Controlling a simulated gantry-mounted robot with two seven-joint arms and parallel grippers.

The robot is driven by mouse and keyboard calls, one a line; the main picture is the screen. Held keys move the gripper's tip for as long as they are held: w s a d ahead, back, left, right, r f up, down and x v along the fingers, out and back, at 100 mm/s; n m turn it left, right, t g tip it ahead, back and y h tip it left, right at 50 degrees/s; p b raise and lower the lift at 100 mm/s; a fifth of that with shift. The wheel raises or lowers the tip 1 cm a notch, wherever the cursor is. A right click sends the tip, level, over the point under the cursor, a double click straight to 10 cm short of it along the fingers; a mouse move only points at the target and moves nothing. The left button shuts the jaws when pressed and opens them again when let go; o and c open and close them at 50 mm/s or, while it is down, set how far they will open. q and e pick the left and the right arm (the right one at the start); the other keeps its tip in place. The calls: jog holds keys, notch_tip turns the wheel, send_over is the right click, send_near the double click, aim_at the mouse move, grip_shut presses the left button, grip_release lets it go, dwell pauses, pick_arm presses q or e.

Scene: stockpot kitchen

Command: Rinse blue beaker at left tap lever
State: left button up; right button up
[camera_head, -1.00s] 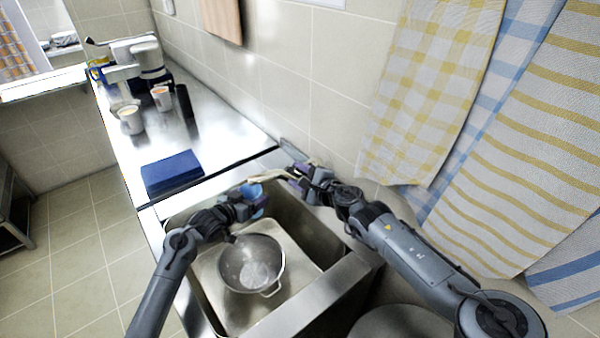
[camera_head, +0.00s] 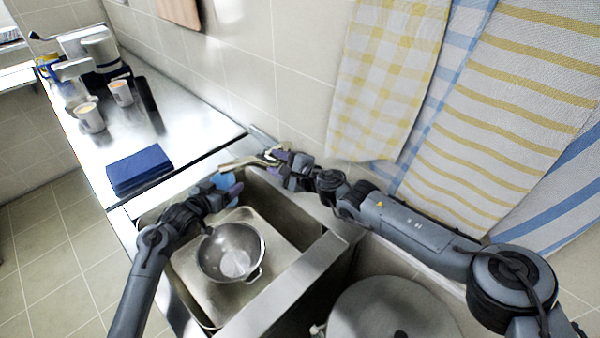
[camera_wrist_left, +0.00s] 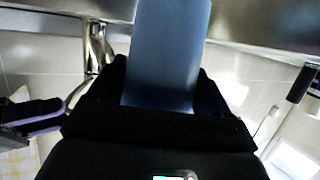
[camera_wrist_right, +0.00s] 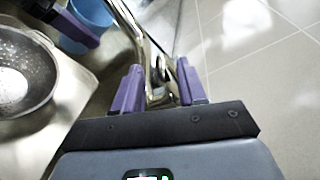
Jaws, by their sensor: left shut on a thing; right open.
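The blue beaker (camera_head: 222,181) is held at the far end of the sink, below and near the tap spout (camera_head: 243,162). My left gripper (camera_head: 228,190) is shut on it, and the beaker fills the middle of the left wrist view (camera_wrist_left: 170,50). My right gripper (camera_wrist_right: 158,88) is open, with its purple fingers on either side of the metal tap and lever (camera_wrist_right: 160,70). Contact with the lever cannot be told. In the right wrist view the beaker (camera_wrist_right: 92,12) shows at the top left. The beaker's inside is hidden, and no water stream is clearly visible.
A metal colander (camera_head: 228,255) sits in the sink (camera_head: 288,228) just in front of my left gripper. A blue folded cloth or block (camera_head: 139,168), two cups (camera_head: 90,118) and a coffee machine lie on the left counter. Towels (camera_head: 388,75) hang behind my right arm. A large pot (camera_head: 390,310) stands at lower right.

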jog(key=v, duration=0.8)
jog(key=shift+s+d, duration=0.3)
jog(key=shift+r, duration=0.1)
pick_arm(q)
jog(key=shift+s+d+r+p, duration=0.25)
jog(key=shift+s+p, duration=0.3)
jog(key=shift+p, duration=0.35)
jog(key=s+d+p, duration=0.3)
jog(key=s+p, duration=0.3)
jog(key=shift+d+f, duration=0.2)
jog(key=shift+d, duration=0.05)
pick_arm(e)
notch_tip(320, 180, up, 8)
pick_arm(q)
jog(key=shift+w, duration=0.1)
dwell(0.3)
